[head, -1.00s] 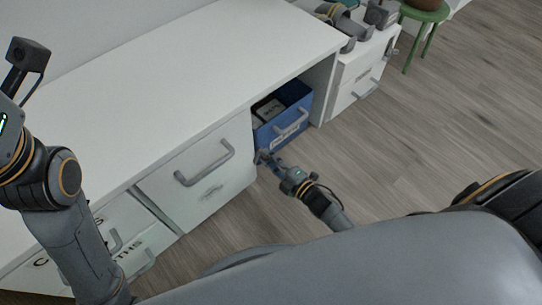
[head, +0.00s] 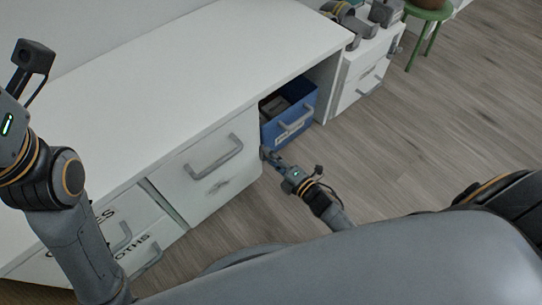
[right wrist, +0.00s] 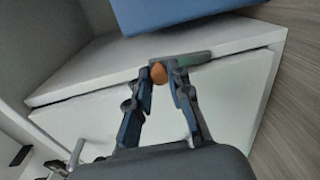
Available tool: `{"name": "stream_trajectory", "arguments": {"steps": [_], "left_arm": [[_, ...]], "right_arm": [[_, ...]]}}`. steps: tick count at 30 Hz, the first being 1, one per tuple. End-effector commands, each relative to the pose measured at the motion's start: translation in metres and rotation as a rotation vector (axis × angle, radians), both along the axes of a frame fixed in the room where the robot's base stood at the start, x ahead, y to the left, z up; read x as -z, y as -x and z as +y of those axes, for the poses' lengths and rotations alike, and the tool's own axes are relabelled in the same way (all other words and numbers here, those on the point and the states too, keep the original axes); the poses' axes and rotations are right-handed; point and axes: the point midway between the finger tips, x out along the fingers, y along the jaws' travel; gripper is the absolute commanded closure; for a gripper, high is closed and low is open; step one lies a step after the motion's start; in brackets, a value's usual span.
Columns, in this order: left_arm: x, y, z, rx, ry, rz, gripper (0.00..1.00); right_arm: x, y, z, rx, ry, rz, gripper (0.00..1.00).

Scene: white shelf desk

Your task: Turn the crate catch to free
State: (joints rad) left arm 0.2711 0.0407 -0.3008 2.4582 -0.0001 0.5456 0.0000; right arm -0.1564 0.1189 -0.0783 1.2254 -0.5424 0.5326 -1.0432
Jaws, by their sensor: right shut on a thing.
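The blue crate (head: 287,127), with a grey handle and a pale label, sits in the open bay under the white desk. Its blue side also shows at the top of the right wrist view (right wrist: 180,12). My right gripper (head: 266,154) is low in front of the desk, at the drawer edge beside the crate. In the right wrist view its fingertips (right wrist: 162,73) are shut on an orange-brown knob. A grey-green bar (right wrist: 196,58), apparently the catch, lies by the knob along the white panel's edge. The fingers partly hide it.
A white drawer front (head: 205,175) with a grey handle is left of the crate. A separate white drawer unit (head: 362,85) stands beyond the bay at right. A green stool (head: 427,14) is at the top right. The wooden floor (head: 440,130) is clear.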

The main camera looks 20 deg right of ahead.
Motion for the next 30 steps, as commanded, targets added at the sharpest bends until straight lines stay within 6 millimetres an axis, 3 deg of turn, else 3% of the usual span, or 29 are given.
{"name": "stream_trajectory", "arguments": {"steps": [2,3,6,17,30], "left_arm": [[0.0,0.0,0.0,0.0,0.0,0.001,0.6],[0.0,0.0,0.0,0.0,0.0,0.001,0.6],[0.0,0.0,0.0,0.0,0.0,0.001,0.6],[-0.001,0.001,0.001,-0.002,0.0,-0.002,0.6],[0.0,0.0,0.0,-0.001,0.0,-0.001,0.6]], "right_arm": [[0.001,0.001,0.001,-0.002,-0.001,0.003,1.0],[0.001,0.001,0.001,-0.002,-0.001,0.003,0.73],[0.001,0.001,0.001,-0.001,-0.001,0.003,0.57],[0.001,0.006,-0.002,-0.001,-0.001,0.003,0.57],[-0.005,0.084,-0.03,-0.001,-0.001,0.005,0.57]]}}
